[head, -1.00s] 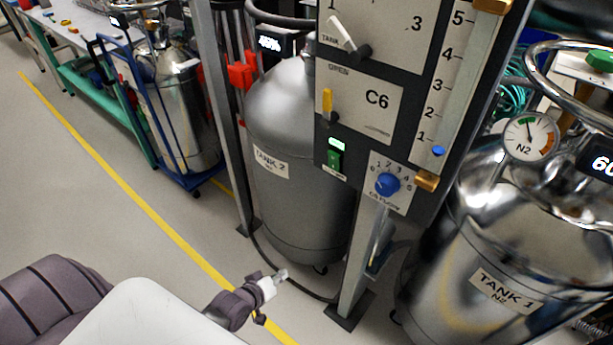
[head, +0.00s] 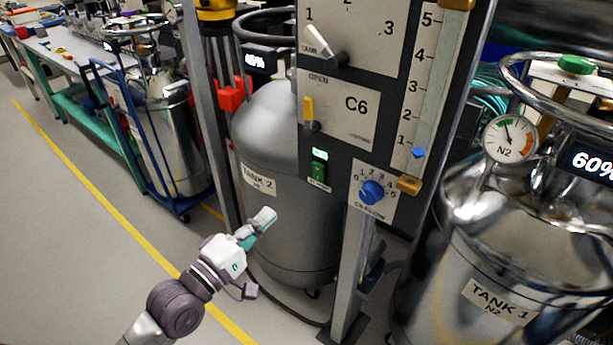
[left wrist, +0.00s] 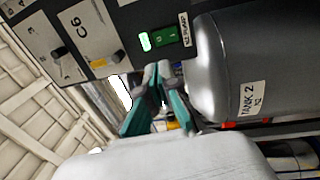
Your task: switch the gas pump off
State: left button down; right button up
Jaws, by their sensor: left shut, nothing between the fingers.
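The pump switch is a green rocker (head: 319,172) low on the dark panel (head: 340,166), under a small lit green display (head: 320,154). The rocker also shows in the left wrist view (left wrist: 165,37), beside a white label ending in "PUMP" (left wrist: 185,29). My left gripper (head: 265,218) is shut and empty. It is below and left of the switch, apart from it, in front of the grey Tank 2. In the left wrist view its fingertips (left wrist: 157,70) point toward the panel just under the switch. My right gripper is not in view.
A blue flow knob (head: 371,192) sits right of the switch, and a yellow-handled valve (head: 309,112) above it. Tank 2 (head: 283,236) stands behind the panel; shiny Tank 1 (head: 470,260) stands at right. Open floor (head: 60,220) lies at left.

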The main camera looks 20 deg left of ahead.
aim_at(316, 168)
pick_arm(q)
jog(key=shift+w, duration=0.1)
jog(key=p+x, duration=0.1)
jog(key=x, duration=1.3)
jog(key=shift+r+p, duration=0.3)
jog(key=shift+p, duration=0.5)
jog(key=shift+d+f, duration=0.1)
jog(key=shift+f, duration=0.1)
